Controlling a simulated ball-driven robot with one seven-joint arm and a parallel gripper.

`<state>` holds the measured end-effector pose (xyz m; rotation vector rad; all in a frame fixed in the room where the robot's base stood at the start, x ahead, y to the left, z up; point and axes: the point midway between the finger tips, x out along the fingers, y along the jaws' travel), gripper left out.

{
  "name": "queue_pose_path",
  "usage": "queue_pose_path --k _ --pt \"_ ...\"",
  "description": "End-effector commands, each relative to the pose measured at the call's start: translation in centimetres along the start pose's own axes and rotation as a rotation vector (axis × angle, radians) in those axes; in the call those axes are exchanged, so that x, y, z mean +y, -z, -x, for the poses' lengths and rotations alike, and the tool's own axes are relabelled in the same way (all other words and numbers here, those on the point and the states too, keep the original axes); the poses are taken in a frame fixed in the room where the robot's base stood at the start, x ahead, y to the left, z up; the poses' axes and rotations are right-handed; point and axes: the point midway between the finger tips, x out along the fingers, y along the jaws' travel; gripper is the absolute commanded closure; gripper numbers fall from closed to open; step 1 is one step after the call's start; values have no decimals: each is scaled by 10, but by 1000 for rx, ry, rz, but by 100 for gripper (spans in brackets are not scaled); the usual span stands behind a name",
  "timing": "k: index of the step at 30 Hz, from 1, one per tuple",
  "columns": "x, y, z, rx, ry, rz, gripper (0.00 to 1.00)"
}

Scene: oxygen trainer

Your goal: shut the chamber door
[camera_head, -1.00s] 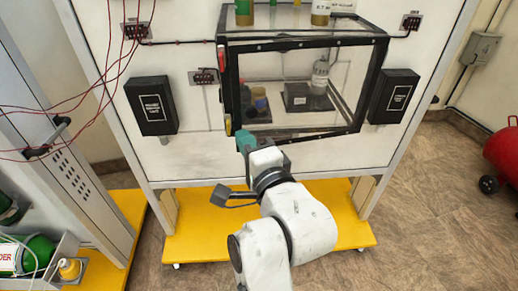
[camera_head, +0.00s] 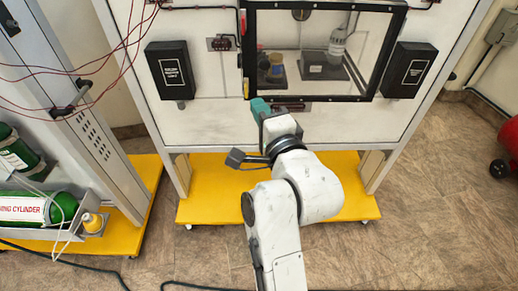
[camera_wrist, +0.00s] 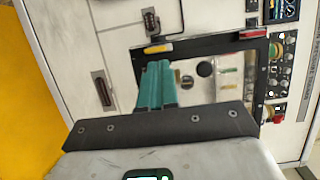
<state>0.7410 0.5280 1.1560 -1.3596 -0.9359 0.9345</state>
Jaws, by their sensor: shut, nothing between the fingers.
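The chamber is a clear-fronted box on the white panel, with a black-framed door (camera_head: 310,98) across its front. In the head view the frame looks even around the opening, with no clear gap; I cannot tell whether it is fully shut. My gripper (camera_head: 260,106) is at the frame's lower left corner, just below the yellow latch piece (camera_head: 246,88). In the wrist view its teal fingers (camera_wrist: 158,84) are together and empty, close to the dark frame (camera_wrist: 205,45) and its yellow piece (camera_wrist: 158,48). A red piece (camera_wrist: 252,34) is farther along the frame. Contact is unclear.
Black boxes flank the chamber at left (camera_head: 171,72) and right (camera_head: 409,70). Dark items (camera_head: 322,68) stand inside it. A yellow base (camera_head: 210,208) sticks out below the panel. Green cylinders (camera_head: 60,208) and red wires are at left.

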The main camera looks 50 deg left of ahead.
Motion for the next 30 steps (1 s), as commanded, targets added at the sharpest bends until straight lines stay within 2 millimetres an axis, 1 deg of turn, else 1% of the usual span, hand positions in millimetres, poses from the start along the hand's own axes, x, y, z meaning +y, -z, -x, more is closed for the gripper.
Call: queue_pose_path --k 8,18,21,24,30 --pt "2 -9 28 1 -1 0 100" --pt "2 -27 77 1 0 -1 100" --pt "2 -30 87 0 -1 0 100" --pt "1 -33 93 0 -1 -1 100" --pt "1 -33 95 0 -2 0 100"
